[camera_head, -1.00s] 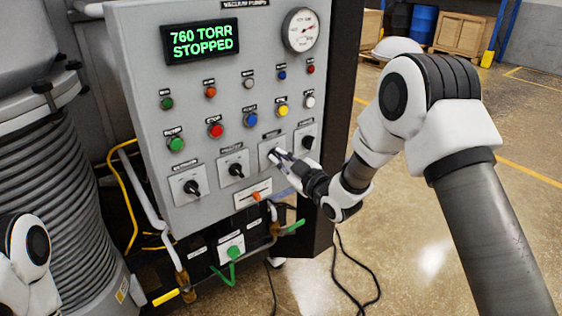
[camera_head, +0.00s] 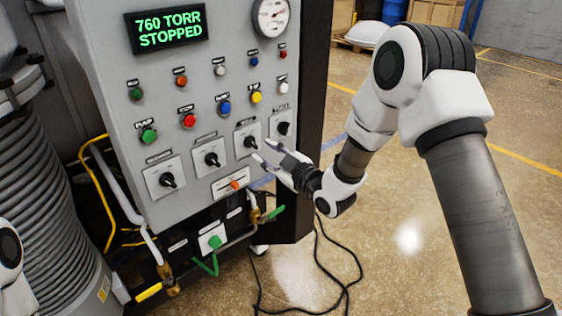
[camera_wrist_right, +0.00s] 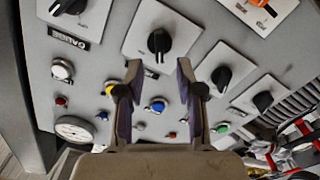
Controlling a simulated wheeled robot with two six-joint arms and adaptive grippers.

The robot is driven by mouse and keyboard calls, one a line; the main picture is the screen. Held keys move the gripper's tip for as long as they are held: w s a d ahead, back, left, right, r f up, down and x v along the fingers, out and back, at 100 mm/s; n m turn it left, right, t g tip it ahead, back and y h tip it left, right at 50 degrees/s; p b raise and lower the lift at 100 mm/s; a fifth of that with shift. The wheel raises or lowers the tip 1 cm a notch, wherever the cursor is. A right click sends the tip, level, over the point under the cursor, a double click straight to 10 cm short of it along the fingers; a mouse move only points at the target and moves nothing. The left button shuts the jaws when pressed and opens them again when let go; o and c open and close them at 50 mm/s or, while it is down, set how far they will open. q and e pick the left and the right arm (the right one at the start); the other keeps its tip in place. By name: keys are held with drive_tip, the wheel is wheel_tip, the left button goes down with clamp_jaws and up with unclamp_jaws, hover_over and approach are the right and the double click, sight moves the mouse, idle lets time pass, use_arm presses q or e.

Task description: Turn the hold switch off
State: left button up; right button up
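The grey control panel (camera_head: 190,100) carries a row of black rotary switches on white plates. Their labels are too blurred to read, so I cannot tell which is hold. The third switch from the left (camera_head: 250,141) is nearest my right gripper (camera_head: 263,151). That gripper is open and empty, just below and right of the knob, not touching it. In the right wrist view the same knob (camera_wrist_right: 158,41) stands with its bar roughly vertical, ahead of the spread fingers (camera_wrist_right: 156,85). My left gripper is out of view.
The rightmost switch (camera_head: 283,128) and second switch (camera_head: 211,159) flank it. Coloured buttons and a gauge (camera_head: 271,16) sit above. The display (camera_head: 167,28) reads 760 TORR STOPPED. Below are an orange-handled switch (camera_head: 234,184) and pipes with a green valve handle (camera_head: 276,212).

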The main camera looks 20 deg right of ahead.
drive_tip(key=v, duration=0.7)
drive_tip(key=shift+s, duration=0.3)
drive_tip(key=shift+d, duration=0.1)
drive_tip(key=s+a+f+m+g+h, duration=0.15)
drive_tip(key=s+f+g, duration=0.3)
drive_tip(key=f, duration=0.75)
drive_tip(key=s+a+f+g, duration=0.25)
drive_tip(key=s+f, duration=0.35)
drive_tip(key=f, duration=0.6)
drive_tip(key=s+d+f+m+g+h, duration=0.2)
drive_tip(key=s+f+m+g, duration=0.2)
drive_tip(key=s, duration=0.7)
drive_tip(key=s+d+f+m+g+h, duration=0.2)
drive_tip(key=s+f+m+g, duration=0.3)
drive_tip(key=s, duration=0.7)
wheel_tip(320, 180, down, 2)
drive_tip(key=shift+d+f+g+h, duration=0.1)
drive_tip(key=shift+d+g+h, duration=0.25)
drive_tip(key=shift+g, duration=0.15)
